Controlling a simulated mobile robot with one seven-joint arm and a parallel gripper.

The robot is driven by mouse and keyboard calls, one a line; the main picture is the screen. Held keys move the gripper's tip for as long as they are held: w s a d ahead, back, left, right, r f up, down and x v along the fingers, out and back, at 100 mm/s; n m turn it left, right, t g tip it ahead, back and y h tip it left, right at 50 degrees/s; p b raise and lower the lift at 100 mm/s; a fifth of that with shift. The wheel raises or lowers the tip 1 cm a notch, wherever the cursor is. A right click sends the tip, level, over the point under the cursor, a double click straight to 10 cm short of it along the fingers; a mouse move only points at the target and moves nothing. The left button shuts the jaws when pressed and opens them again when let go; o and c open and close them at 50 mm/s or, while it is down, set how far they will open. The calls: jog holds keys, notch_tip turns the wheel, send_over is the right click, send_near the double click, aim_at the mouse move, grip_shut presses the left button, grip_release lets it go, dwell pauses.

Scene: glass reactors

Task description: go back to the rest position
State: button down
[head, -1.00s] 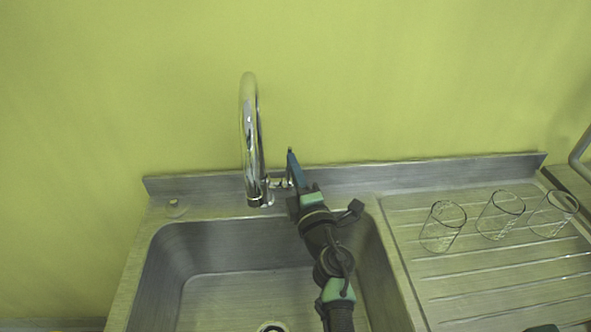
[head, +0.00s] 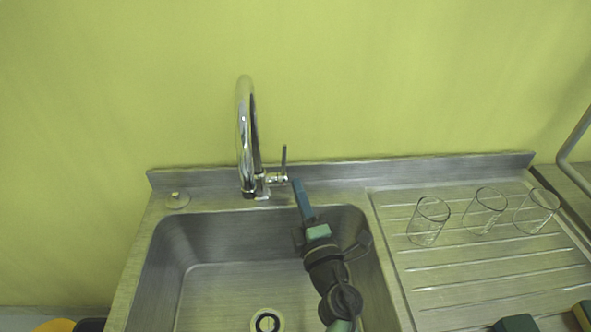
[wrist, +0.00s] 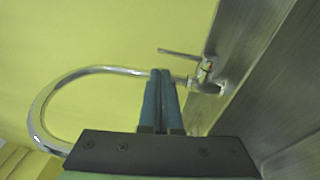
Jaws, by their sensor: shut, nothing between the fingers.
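My gripper (head: 303,198) is over the back right part of the sink basin, just in front of and below the tap's lever. Its blue fingers are together with nothing between them; they also show in the wrist view (wrist: 161,85). The chrome tap (head: 246,140) stands behind the basin with its spout arched upward. Its lever (head: 284,160) points up in the head view and lies clear of my fingertips. In the wrist view the tap (wrist: 80,72) curves behind my fingers.
The steel sink basin (head: 215,290) is empty, with a drain (head: 267,321) at its bottom. Three clear glass beakers (head: 429,222) stand on the ribbed drainboard (head: 480,262) to the right. Sponge-like blocks (head: 515,323) show at the bottom right. A yellow-green wall (head: 400,80) closes off the back.

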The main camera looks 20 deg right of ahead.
jog(key=s, duration=0.4)
jog(key=shift+s+a+p, duration=0.15)
jog(key=shift+s+p, duration=0.15)
jog(key=shift+p, duration=0.05)
jog(key=shift+r, duration=0.15)
notch_tip(320, 180, up, 29)
jog(key=s+a+m+t+h, duration=0.1)
jog(key=a+m+t+h, duration=0.1)
jog(key=m+t+h, duration=0.6)
jog(key=s+a+r+m+y, duration=0.4)
jog(key=s+a+r+y, duration=0.1)
jog(key=r, duration=0.5)
jog(key=s+a+r+m+y, duration=0.4)
jog(key=s+a+r, duration=0.3)
jog(key=a+r, duration=0.3)
jog(key=shift+s+a+r+m+y, duration=0.15)
jog(key=shift+s+r+m+y, duration=0.2)
jog(key=shift+m, duration=0.35)
jog(key=shift+f, duration=0.1)
